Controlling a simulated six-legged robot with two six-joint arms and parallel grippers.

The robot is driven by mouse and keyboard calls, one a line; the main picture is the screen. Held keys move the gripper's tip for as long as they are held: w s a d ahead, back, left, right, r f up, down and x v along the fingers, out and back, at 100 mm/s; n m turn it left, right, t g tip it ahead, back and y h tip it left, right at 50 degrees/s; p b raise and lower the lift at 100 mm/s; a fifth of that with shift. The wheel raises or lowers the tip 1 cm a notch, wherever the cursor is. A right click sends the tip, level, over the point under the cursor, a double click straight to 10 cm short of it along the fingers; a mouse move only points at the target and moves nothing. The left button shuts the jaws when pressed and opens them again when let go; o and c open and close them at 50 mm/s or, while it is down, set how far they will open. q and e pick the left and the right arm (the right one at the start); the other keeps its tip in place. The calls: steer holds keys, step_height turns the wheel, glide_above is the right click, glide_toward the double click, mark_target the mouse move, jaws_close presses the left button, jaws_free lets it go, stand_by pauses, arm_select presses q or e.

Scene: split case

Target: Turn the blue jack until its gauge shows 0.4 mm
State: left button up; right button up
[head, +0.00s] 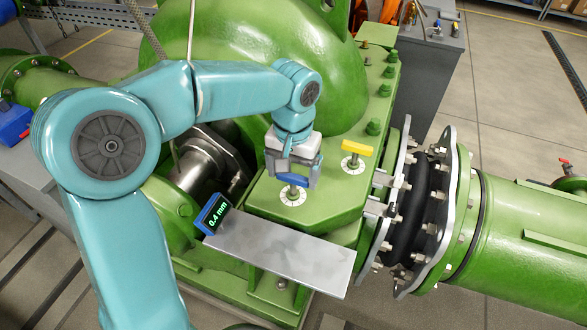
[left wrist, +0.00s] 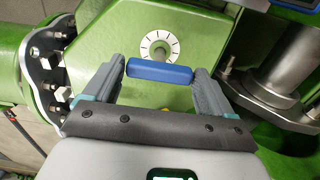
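The blue jack (head: 292,179) has a bar handle above a white marked dial (head: 292,197) on the green case flange. In the left wrist view the blue handle (left wrist: 160,71) lies across the gap between the fingers. The gauge (head: 214,213), a blue-framed display left of the jack, reads 0.4 mm. My right gripper is not in view.
A yellow jack (head: 357,148) with its own dial stands right of the blue one. A flat grey plate (head: 285,252) lies in front. The green pump casing (head: 250,35) rises behind, and a bolted pipe joint (head: 425,205) is at right.

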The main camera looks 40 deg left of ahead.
mark_target(294, 176)
arm_select(q)
steer(key=shift+o, duration=0.7)
steer(key=shift+r, duration=0.25)
step_height(294, 176, up, 16)
steer(key=p, duration=0.1)
steer(key=shift+d+f, duration=0.1)
